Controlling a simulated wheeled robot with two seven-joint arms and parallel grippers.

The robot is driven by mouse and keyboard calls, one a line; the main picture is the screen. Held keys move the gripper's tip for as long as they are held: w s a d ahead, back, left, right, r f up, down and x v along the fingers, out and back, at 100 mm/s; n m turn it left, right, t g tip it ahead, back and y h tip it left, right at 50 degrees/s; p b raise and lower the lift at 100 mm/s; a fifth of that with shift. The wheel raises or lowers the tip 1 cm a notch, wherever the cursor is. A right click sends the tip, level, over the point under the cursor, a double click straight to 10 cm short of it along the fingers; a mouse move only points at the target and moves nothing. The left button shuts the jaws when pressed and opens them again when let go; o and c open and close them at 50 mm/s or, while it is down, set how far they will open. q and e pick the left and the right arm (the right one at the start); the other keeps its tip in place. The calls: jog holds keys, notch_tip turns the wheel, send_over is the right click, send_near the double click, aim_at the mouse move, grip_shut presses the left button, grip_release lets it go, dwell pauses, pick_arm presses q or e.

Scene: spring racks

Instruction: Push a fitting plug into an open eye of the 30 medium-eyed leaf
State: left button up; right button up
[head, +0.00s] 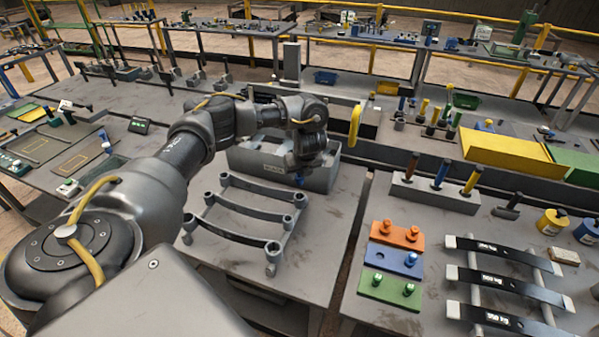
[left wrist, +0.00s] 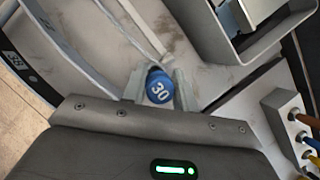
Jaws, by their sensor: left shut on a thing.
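My left gripper (head: 299,176) is shut on a blue plug (left wrist: 159,87) marked 30, seen end-on between the two fingers in the left wrist view. In the head view the gripper hangs in front of the grey bin, above the far right part of the leaf rack. Several curved grey leaves with round eyes at their ends lie on the rack; the nearest leaf (head: 232,232) shows a dark open eye at its right end. I cannot read which leaf is the 30 one. The held plug is apart from the eyes, as far as I can tell. My right gripper is out of view.
A blue plate (head: 395,261) holds one blue plug and an empty hole, between an orange plate (head: 396,236) and a green plate (head: 391,288) with two plugs each. A grey bin (head: 262,172) stands behind the rack. Flat labelled leaves (head: 498,285) lie at right.

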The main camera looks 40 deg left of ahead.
aim_at(299, 184)
pick_arm(q)
jog(key=shift+f+b, duration=1.45)
jog(key=shift+f, duration=1.15)
jog(key=shift+p, duration=0.6)
jog(key=shift+f+b, duration=0.7)
jog(key=shift+f, duration=0.4)
jog(key=o, duration=1.4)
notch_tip(299, 184, up, 5)
jog(key=p, duration=0.5)
jog(key=shift+r, duration=0.15)
jog(key=shift+r+p, duration=0.6)
jog(key=shift+r, duration=0.25)
